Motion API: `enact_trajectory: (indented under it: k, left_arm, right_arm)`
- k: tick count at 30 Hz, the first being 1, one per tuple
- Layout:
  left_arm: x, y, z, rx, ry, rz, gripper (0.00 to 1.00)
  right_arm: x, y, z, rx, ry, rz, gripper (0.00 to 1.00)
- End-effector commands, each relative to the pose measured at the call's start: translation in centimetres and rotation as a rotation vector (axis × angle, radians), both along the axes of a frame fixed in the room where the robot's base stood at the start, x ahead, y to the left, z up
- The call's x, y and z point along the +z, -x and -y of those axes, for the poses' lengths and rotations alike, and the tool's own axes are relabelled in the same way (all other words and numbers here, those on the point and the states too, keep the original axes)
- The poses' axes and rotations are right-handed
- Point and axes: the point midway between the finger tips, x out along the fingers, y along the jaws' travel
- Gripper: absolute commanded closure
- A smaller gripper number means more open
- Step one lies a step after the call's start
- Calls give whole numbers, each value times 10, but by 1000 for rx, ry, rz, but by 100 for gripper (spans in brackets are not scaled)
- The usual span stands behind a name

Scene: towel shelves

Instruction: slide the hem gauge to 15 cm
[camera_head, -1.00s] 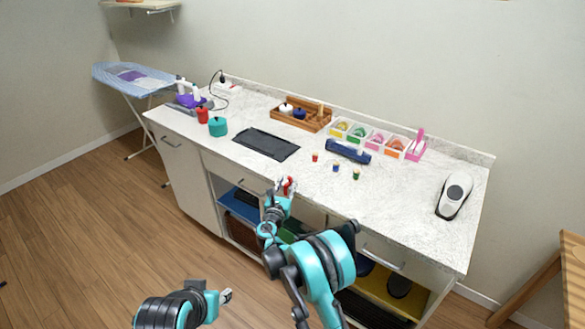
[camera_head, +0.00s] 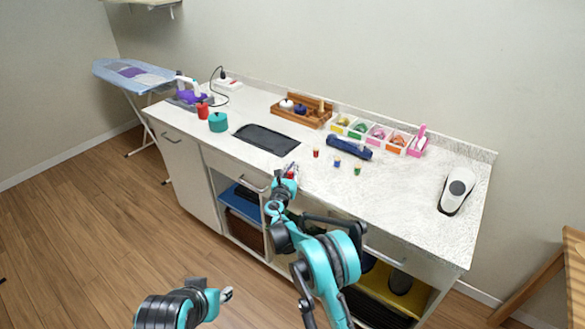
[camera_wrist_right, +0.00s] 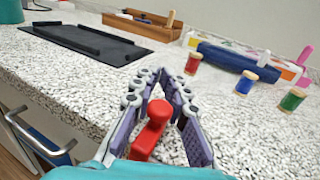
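My right gripper (camera_head: 291,168) is over the front edge of the counter, pointing away from me. In the right wrist view its two fingers (camera_wrist_right: 168,78) stand apart with a gap between them. A red piece with a rounded knob (camera_wrist_right: 153,130) sits between the fingers, close to the left one. Speckled counter shows between it and the right finger, and I cannot tell whether it is gripped. I cannot make out a scale or ruler on it. My left gripper (camera_head: 226,294) is low over the floor, away from the counter; its fingers are too small to read.
A dark mat (camera_head: 266,139) lies left of the right gripper. Red (camera_head: 316,153), blue (camera_head: 337,163) and green (camera_head: 357,169) spools stand to its right. Behind are a blue long object (camera_head: 349,148), a wooden tray (camera_head: 302,118) and coloured bins. The right counter is mostly clear.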

Motion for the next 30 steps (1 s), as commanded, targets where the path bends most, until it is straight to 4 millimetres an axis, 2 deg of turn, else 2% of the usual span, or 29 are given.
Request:
enact_trajectory:
  k: [6,9,11,22,27,30]
  left_arm:
    - [0,0,0,0,0,0,60]
    - [-1,0,0,0,0,0,60]
    - [-2,0,0,0,0,0,60]
    - [-15,0,0,0,0,0,60]
    - [-18,0,0,0,0,0,60]
    - [-18,0,0,0,0,0,60]
  right_arm:
    - [0,0,0,0,0,0,100]
    - [0,4,7,-1,0,0,100]
    - [0,10,17,-3,0,0,100]
    - [-1,72,102,-5,0,0,100]
    - [-1,86,120,-3,0,0,100]
    - [0,88,122,-3,0,0,100]
